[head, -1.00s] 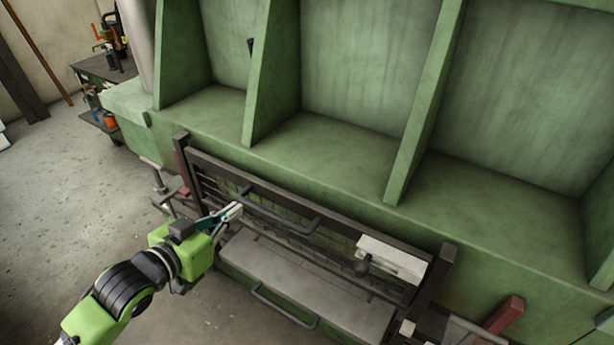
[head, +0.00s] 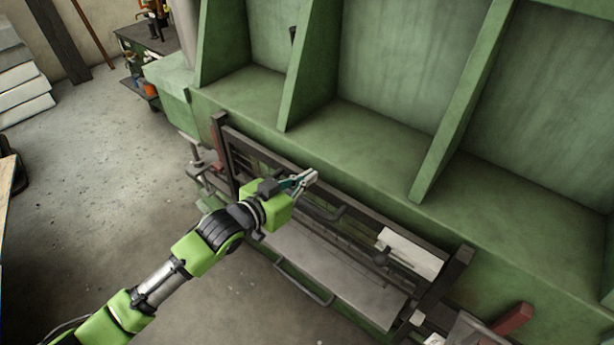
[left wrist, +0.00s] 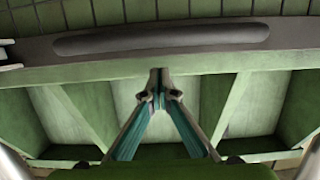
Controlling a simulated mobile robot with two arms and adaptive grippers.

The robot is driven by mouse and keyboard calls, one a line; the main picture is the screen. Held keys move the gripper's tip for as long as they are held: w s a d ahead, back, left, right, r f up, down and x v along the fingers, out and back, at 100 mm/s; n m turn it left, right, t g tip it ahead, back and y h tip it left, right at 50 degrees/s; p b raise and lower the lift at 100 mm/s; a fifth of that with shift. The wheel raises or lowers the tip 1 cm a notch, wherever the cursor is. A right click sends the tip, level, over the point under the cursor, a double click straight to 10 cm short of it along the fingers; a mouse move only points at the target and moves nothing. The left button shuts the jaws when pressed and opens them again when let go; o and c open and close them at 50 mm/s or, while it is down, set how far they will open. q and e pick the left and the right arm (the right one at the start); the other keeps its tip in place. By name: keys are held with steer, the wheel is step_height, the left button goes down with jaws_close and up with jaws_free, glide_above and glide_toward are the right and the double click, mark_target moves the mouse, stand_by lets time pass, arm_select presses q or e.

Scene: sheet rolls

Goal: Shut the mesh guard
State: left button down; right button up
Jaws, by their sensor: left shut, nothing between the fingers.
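The mesh guard (head: 365,233) is a long dark frame with thin bars along the front of the green machine. A dark bar handle (head: 328,212) sits on it. How far it is tilted is hard to tell. My left gripper (head: 308,178) is shut and empty, over the guard's upper rail near the handle's left end, hiding part of both. In the left wrist view, the shut fingertips (left wrist: 160,90) point at a dark rail with a long rounded handle (left wrist: 160,38) beyond them; contact cannot be told. My right gripper is out of view.
The green machine (head: 375,130) has deep ribbed bays behind the guard. A grey panel (head: 315,265) with its own handle (head: 303,283) lies below the guard. A pale block (head: 412,252) sits at the guard's right. Open floor (head: 110,150) lies at left.

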arm_select(q)
steer(key=shift+f, duration=0.6)
steer(key=shift+f, duration=0.15)
step_height(320, 180, down, 25)
steer(key=b, duration=1.6)
steer(key=shift+b, duration=0.4)
steer(key=shift+s, duration=0.1)
